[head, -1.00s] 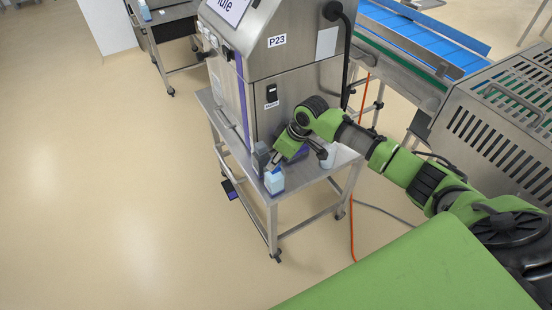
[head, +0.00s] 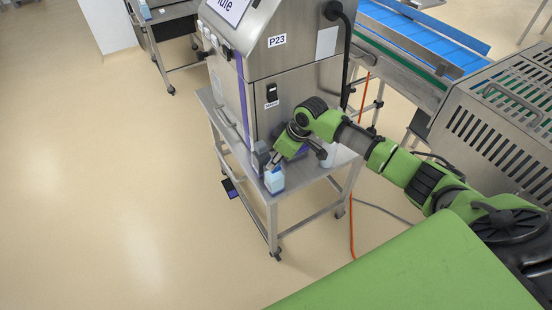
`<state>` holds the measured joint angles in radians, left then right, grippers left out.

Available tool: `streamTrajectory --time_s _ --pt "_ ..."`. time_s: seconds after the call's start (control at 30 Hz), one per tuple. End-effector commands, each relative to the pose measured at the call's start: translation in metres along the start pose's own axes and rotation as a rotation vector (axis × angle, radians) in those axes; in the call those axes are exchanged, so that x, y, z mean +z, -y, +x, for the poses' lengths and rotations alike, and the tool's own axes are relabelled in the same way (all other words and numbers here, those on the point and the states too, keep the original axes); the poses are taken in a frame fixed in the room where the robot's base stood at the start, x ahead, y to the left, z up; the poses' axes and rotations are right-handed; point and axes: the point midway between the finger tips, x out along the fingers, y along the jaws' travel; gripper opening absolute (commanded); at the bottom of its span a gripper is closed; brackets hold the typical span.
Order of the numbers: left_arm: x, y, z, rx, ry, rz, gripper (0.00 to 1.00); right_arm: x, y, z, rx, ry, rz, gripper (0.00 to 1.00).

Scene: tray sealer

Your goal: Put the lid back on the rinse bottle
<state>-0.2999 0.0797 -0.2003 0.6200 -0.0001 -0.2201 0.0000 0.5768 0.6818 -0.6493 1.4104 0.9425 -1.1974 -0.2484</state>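My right arm reaches in from the right over the steel table in front of the machine. My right gripper (head: 270,166) points down and left, close above a small light-blue container with a pale top (head: 275,181) at the table's front corner. The gap between the fingers is too small to make out, and I cannot tell whether they touch the container. A pale, bottle-like thing (head: 328,158) stands farther right on the table, partly hidden by my arm. I cannot clearly tell which is the rinse bottle, and no separate lid can be made out. My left gripper is not in view.
The steel machine marked P23 (head: 290,95) stands on the wheeled steel table (head: 310,176), right behind the gripper. A dark grey upright block (head: 261,156) stands beside the gripper. An orange cable (head: 352,225) hangs to the right. The floor at left is clear.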

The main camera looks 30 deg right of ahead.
Motion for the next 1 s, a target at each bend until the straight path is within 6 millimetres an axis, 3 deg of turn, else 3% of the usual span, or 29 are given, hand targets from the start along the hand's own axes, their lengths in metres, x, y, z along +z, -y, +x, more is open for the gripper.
streamTrajectory --time_s 1.0 --pt "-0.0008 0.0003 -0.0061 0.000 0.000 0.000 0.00 0.0006 -0.0002 0.0008 0.000 0.000 0.000 0.14"
